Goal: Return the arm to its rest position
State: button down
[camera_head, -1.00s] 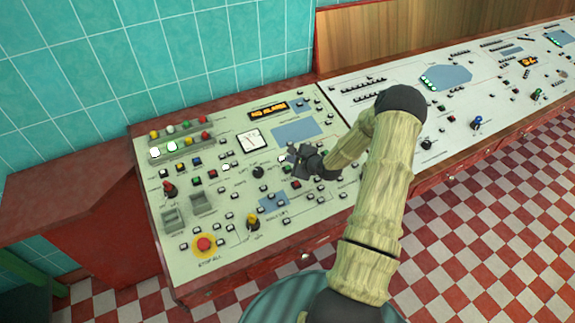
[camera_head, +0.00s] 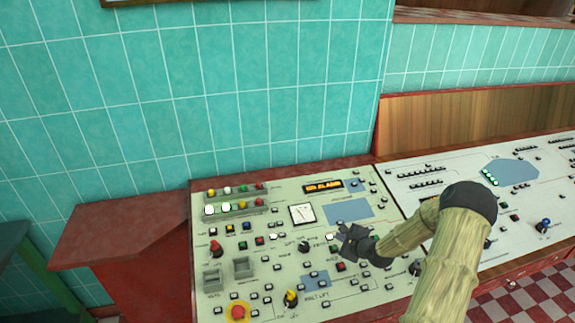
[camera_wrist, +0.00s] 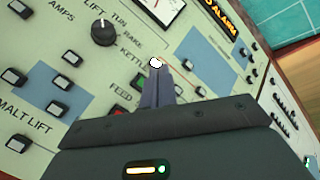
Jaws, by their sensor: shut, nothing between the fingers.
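My gripper (camera_head: 350,238) is dark grey and sits over the middle of the pale control panel (camera_head: 213,252). In the wrist view the gripper's fingers (camera_wrist: 157,88) are together with nothing between them. Their tips point at a small lit white button (camera_wrist: 156,62), partly overlapping it in the picture; I cannot tell whether they touch. A black knob (camera_wrist: 104,33) stands to the upper left of the fingers. The arm reaches in from the lower right in the head view.
A red stop button (camera_head: 237,312) on a yellow ring and a yellow-topped lever (camera_head: 290,298) are at the panel's front. A second panel (camera_head: 450,195) adjoins on the right. A teal tiled wall (camera_head: 190,110) rises behind. A bare red ledge (camera_head: 120,228) lies to the left.

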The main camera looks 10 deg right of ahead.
jog(key=s+a+r+n+g+h, duration=0.1)
jog(key=s+a+r+n+g, duration=0.3)
jog(key=s+a+r+n, duration=0.5)
jog(key=s+a+r+n+g+h, duration=0.1)
jog(key=s+a+r+n+g, duration=0.3)
jog(key=s+a+r+n, duration=0.5)
jog(key=s+r+n, duration=0.2)
jog(key=s+n, duration=0.4)
jog(key=s, duration=0.1)
jog(key=shift+s+g, duration=0.3)
jog(key=shift+a+r, duration=0.1)
